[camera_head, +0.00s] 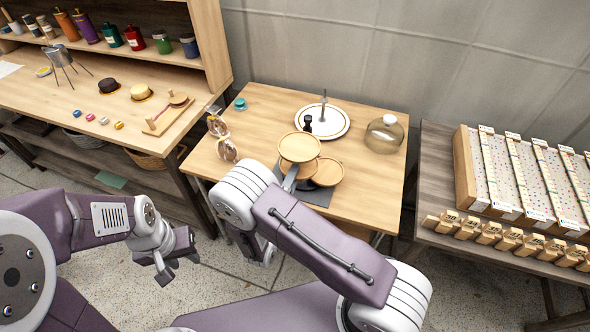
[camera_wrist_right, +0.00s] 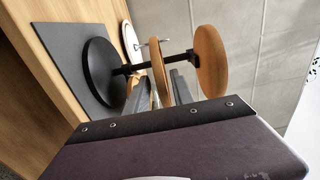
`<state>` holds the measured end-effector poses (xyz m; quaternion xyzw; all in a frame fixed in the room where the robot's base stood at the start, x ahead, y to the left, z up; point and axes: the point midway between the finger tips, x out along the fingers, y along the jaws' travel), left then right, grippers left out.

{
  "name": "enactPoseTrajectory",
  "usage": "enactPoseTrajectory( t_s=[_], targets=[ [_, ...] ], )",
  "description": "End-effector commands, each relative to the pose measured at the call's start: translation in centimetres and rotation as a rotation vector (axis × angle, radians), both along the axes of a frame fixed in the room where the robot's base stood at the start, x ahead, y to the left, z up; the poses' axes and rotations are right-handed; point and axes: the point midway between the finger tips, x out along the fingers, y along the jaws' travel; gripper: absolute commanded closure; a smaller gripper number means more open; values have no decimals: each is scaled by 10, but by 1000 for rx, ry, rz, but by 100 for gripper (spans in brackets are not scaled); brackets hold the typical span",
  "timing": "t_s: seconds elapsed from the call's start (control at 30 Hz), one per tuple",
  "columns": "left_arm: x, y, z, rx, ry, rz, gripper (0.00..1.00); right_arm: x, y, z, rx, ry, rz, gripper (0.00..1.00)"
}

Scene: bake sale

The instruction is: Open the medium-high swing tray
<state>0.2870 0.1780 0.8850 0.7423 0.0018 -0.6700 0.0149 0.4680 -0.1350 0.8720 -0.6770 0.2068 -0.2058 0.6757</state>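The swing-tray stand has round wooden trays above a black round base (camera_wrist_right: 103,72) on a thin black post. In the head view the highest tray (camera_head: 299,146) is nearest the camera. A tray (camera_head: 327,173) shows lower at right, and another is partly hidden beneath the highest. The right wrist view shows two wooden trays, the middle one (camera_wrist_right: 155,62) and the outer one (camera_wrist_right: 210,58). My right gripper (camera_wrist_right: 168,88) is beside the trays, its fingers apart, close to the middle tray's edge; contact is unclear. My left gripper (camera_head: 176,265) hangs empty and open, away from the table.
The stand is on a dark mat (camera_head: 318,196) on a wooden table (camera_head: 372,200). A white plate (camera_head: 338,124), a glass dome (camera_head: 384,134), a teal item (camera_head: 240,103) and bagged goods (camera_head: 227,149) share the table. Shelving is at left; a stamp rack table is at right.

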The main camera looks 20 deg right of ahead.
Motion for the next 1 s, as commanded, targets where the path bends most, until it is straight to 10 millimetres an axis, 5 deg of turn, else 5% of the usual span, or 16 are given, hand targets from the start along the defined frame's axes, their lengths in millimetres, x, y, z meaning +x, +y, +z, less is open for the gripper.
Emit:
enactPoseTrajectory(
  t_s=[0.43, 0.57, 1.0],
  targets=[
    [0, 0, 1, 0, 0, 0, 64, 19, -13, 0, 1, -1, 0, 71],
    [0, 0, 1, 0, 0, 0, 64, 19, -13, 0, 1, -1, 0, 100],
    [0, 0, 1, 0, 0, 0, 64, 19, -13, 0, 1, 0, -1, 100]
  ],
)
